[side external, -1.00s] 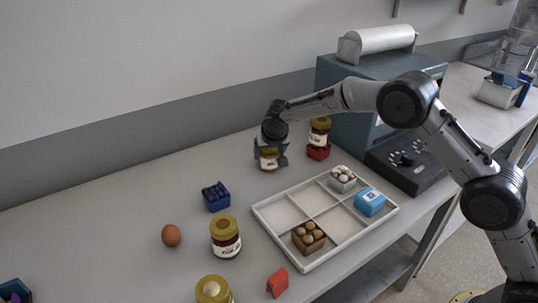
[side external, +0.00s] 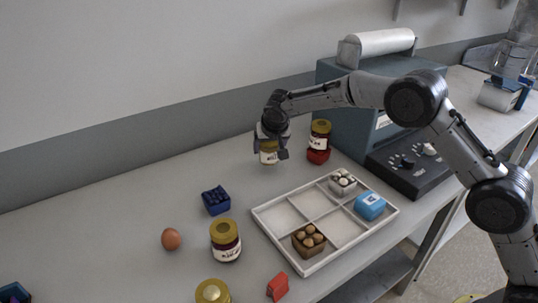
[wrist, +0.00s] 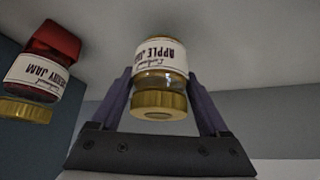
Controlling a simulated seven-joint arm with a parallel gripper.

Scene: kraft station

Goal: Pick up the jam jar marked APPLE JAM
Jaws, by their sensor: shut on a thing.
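The jam jar marked APPLE JAM (wrist: 160,60) shows in the wrist view, with pale contents, a white label and a gold lid. My gripper (wrist: 160,88) is shut on it, one finger on each side. In the side external view my gripper (side external: 272,143) holds the apple jam jar (side external: 268,157) upright a little above the table, at the back; the gripper hides its upper part. A dark red jar marked CHERRY JAM (wrist: 36,75) is at the left of the wrist view, apart from my gripper.
The cherry jar (side external: 320,132) stands on a red box (side external: 317,157) right of my gripper. A divided white tray (side external: 264,219) holds small boxes. The left back table is clear.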

